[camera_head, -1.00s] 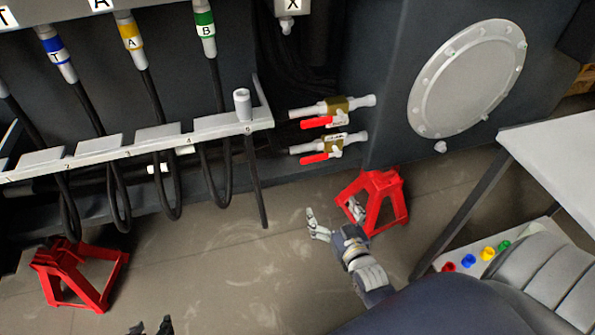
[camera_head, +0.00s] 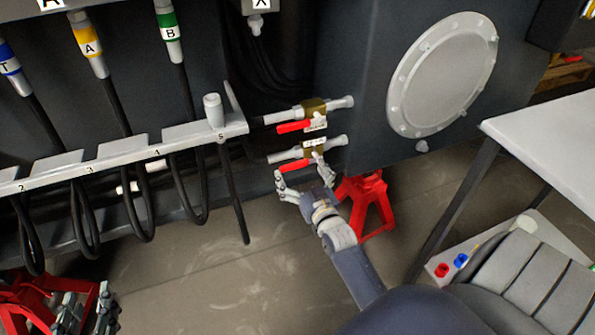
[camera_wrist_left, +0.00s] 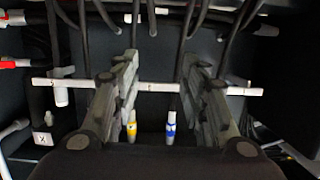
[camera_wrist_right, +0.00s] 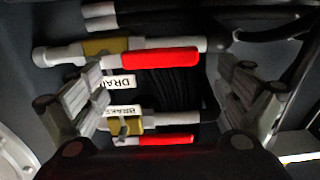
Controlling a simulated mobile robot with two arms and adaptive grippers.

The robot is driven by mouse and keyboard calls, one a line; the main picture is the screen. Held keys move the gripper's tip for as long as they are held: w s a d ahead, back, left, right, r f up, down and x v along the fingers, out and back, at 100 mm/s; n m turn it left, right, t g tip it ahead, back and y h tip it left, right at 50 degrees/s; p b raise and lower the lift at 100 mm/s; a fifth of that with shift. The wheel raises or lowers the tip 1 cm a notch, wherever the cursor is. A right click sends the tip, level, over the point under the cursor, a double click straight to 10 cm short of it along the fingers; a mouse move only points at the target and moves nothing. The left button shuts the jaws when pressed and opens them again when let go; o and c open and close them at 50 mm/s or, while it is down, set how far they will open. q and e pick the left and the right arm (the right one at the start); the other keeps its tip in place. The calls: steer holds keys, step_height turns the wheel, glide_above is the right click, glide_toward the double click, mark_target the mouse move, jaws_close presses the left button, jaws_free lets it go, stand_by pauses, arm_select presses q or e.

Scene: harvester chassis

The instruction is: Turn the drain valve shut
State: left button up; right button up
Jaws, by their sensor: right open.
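Two brass valves with red lever handles sit one above the other on pipes in the head view. The lower one, the drain valve (camera_head: 313,146), has its red handle (camera_head: 295,165) pointing left, roughly along its pipe. In the right wrist view this red handle (camera_wrist_right: 160,59) is uppermost, with an upside-down DRAIN label (camera_wrist_right: 118,82) beside it. My right gripper (camera_head: 302,180) is open just below the drain valve's handle; in its wrist view the handle lies ahead, with no clear contact. My left gripper (camera_head: 85,315) is open and empty at the lower left, facing hoses.
The other valve (camera_head: 314,106) with a red handle sits just above. A white hose rack (camera_head: 110,160) with hanging hoses is at left. A red stand (camera_head: 370,205) is right behind my right forearm. A table (camera_head: 550,130) stands at right. The floor left of my right arm is clear.

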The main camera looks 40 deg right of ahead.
steer(key=shift+x, duration=0.95)
arm_select(q)
steer(key=r, duration=0.1)
steer(key=t, duration=0.1)
steer(key=r, duration=0.1)
steer(key=shift+w+d+r+t+h, duration=0.3)
steer(key=shift+w, duration=0.05)
arm_select(e)
steer(key=shift+c, duration=0.2)
steer(key=c, duration=1.5)
